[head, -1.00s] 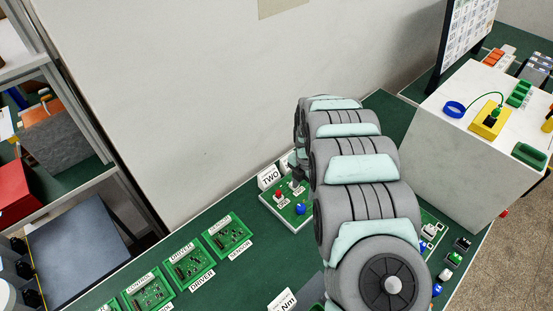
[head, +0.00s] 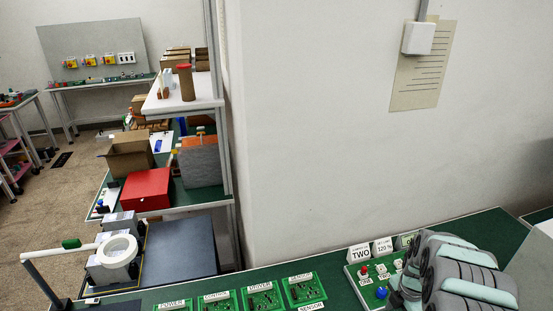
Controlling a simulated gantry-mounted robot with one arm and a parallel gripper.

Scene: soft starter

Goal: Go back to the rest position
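My arm (head: 465,275) shows at the lower right of the head view, grey with pale green covers, over the right part of the green bench. My gripper is not visible; the arm's end is hidden behind its own links or out of the frame. A green panel with red and blue buttons (head: 372,284) stands just left of the arm, with the cards "TWO" (head: 361,253) and "120 %" (head: 383,247) behind it.
Green circuit boards (head: 302,289) lie in a row along the bench front. A shelf rack (head: 190,104) with a red box (head: 147,190) and a cardboard box (head: 130,154) stands at left. The wall (head: 320,130) closes the back.

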